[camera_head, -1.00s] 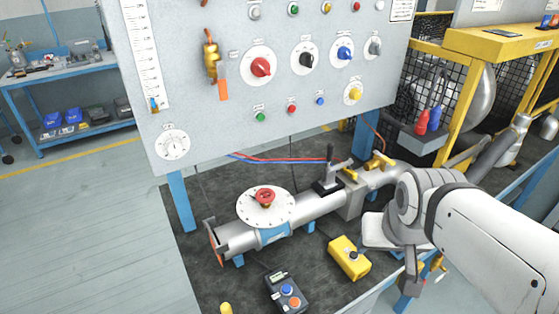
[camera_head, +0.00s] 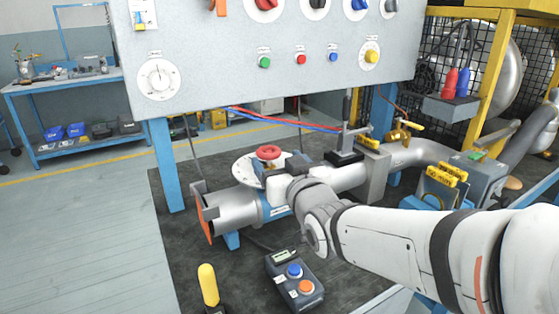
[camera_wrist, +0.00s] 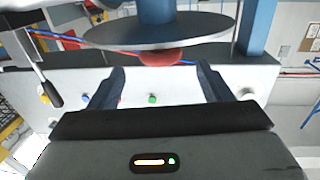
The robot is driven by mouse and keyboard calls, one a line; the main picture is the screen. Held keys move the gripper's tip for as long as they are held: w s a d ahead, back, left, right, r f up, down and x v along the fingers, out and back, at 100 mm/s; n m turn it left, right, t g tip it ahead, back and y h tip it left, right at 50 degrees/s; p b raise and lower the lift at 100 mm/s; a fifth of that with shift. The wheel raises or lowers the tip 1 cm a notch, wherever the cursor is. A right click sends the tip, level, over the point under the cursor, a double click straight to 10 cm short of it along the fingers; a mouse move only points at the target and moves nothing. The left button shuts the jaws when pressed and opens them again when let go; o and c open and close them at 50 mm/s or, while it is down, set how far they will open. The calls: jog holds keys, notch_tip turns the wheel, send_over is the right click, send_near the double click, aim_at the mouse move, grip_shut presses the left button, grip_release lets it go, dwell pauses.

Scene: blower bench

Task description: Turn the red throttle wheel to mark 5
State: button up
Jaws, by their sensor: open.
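The red throttle wheel (camera_head: 268,152) sits on top of a round white dial plate (camera_head: 243,169), above the grey pipe (camera_head: 236,207). The marks on the plate are too small to read. My gripper is just right of and in front of the wheel in the head view, covering part of the plate. In the wrist view my gripper (camera_wrist: 160,72) is open and empty. The wheel (camera_wrist: 160,57), seen there upside down under the plate (camera_wrist: 155,38), appears ahead of the fingertips, centred between them and apart from them.
A grey lever (camera_head: 346,138) stands on the pipe to the right of the wheel. A control box (camera_head: 294,281) with blue and orange buttons and a yellow-topped post (camera_head: 208,285) are in front. The control panel (camera_head: 215,75) hangs behind and above.

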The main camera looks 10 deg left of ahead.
aim_at(266, 146)
jog(key=shift+w+a, duration=0.3)
jog(key=x, duration=0.7)
jog(key=shift+c, duration=0.5)
